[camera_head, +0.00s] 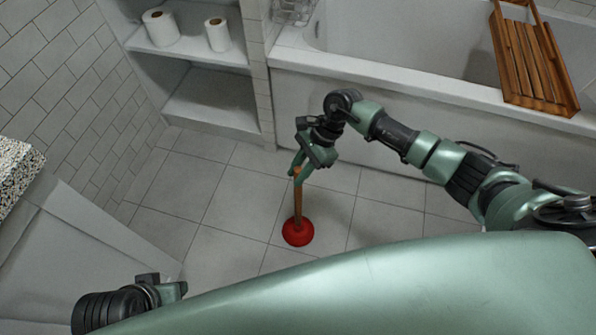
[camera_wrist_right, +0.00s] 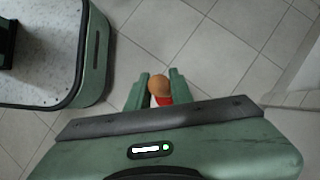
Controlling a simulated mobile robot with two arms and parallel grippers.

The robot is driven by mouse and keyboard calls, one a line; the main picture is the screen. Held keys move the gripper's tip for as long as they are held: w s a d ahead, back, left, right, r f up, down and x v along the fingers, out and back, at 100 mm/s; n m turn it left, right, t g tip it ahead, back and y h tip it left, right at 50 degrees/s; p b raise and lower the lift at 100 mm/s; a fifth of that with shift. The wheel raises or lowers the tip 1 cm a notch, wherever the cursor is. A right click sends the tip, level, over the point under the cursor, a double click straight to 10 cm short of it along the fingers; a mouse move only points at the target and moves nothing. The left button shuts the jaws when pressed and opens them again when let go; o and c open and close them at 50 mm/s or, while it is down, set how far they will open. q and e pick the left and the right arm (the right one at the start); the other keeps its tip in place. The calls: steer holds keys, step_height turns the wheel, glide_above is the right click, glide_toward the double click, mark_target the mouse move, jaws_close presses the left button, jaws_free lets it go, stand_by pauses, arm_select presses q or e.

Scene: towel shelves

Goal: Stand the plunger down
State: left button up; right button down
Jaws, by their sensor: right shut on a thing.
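The plunger (camera_head: 298,228) has a red rubber cup and a wooden handle, and stands about upright over the tiled floor in the middle of the head view. Whether the cup touches the floor I cannot tell for sure. My right gripper (camera_head: 298,172) is shut on the upper part of the handle. In the right wrist view the round wooden handle end (camera_wrist_right: 158,84) shows between the two green fingers, with a bit of the red cup below it. My left arm's end (camera_head: 165,290) shows at the lower left of the head view; its fingers are not clear.
A white bathtub (camera_head: 400,85) with a wooden rack (camera_head: 530,60) across it stands behind my right arm. Shelves (camera_head: 210,105) with two paper rolls (camera_head: 160,27) are at the back left. A speckled counter (camera_head: 15,175) is at the left. The floor around the plunger is clear.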

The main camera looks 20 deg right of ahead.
steer(key=c, duration=1.2)
jaws_free()
steer(key=shift+o, duration=0.2)
steer(key=shift+f, duration=0.1)
